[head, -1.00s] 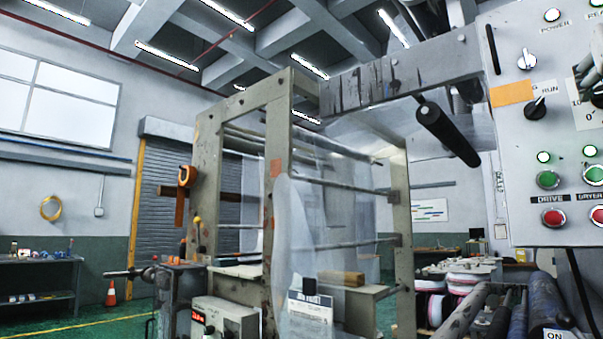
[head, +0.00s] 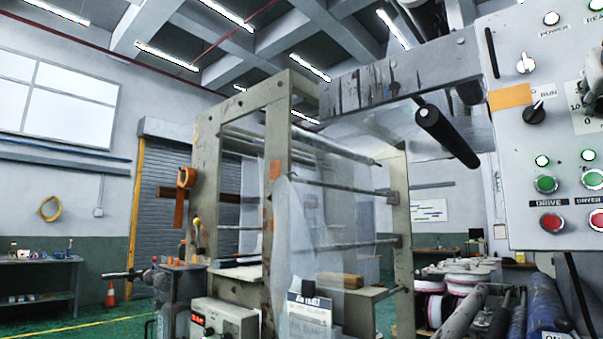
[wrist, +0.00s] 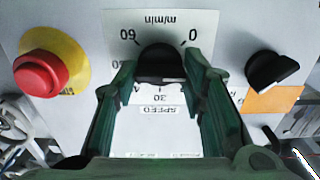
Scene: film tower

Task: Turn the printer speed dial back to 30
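The black speed dial (wrist: 161,62) sits on a white scale plate (wrist: 175,20) in the wrist view. The plate reads m/min, with 60 at the left, 0 at the right and 30 below the dial. My gripper (wrist: 160,68) has its green fingers on both sides of the dial. I see no clear gap there, but cannot tell whether they press on it. A pale mark shows low on the dial; its exact reading is unclear. In the head view, part of my gripper (head: 594,88) shows at the right edge and hides the dial.
A red stop button on a yellow ring (wrist: 42,73) and a black selector knob (wrist: 271,70) flank the dial. The control panel (head: 515,190) also bears green and red buttons. A metal film frame (head: 279,180) stands left of it.

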